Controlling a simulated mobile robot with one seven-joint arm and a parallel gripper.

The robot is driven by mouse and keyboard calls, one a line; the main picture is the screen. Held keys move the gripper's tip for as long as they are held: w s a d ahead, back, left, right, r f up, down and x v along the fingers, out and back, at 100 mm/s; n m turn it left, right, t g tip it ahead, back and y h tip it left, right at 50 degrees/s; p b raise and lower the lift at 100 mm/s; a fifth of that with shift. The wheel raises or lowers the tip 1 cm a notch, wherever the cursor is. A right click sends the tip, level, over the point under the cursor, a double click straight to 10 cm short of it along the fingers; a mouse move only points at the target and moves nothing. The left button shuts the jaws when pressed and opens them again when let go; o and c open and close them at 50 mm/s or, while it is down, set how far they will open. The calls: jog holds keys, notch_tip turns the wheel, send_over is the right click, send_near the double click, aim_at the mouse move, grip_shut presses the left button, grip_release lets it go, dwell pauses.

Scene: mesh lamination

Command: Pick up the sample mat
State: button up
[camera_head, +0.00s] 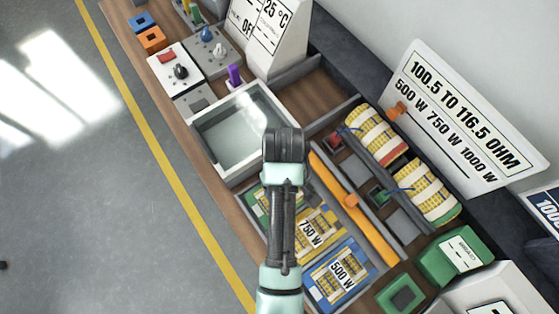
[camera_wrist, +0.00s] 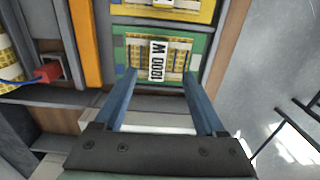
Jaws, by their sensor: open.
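Three flat mats with yellow mesh lie in a row of compartments: a green-edged one (camera_head: 257,200), a yellow one marked 750 W (camera_head: 328,222) and a blue one marked 500 W (camera_head: 357,262). I cannot tell by name which is the sample mat. In the wrist view the green-edged mat (camera_wrist: 180,57) bears a 1000 W label. My gripper (camera_wrist: 159,75) is open, its two blue fingers pointing at the near part of this mat, with nothing held between them. In the head view my arm covers part of the mats and hides the fingers.
A glass-like square tray (camera_head: 225,130) is beside the green mat. An orange bar (camera_head: 355,210) runs along the mats' other side. Two wrapped mesh rolls (camera_head: 377,135) and a sign (camera_head: 460,120) stand further right. Open floor lies left of the bench.

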aim_at(256, 199)
notch_tip(256, 199, down, 3)
jog(key=shift+w, duration=0.15)
jog(key=shift+f+p, duration=0.35)
jog(key=shift+f, duration=0.2)
jog(key=shift+d+f, duration=0.15)
jog(key=shift+f, duration=1.85)
grip_shut()
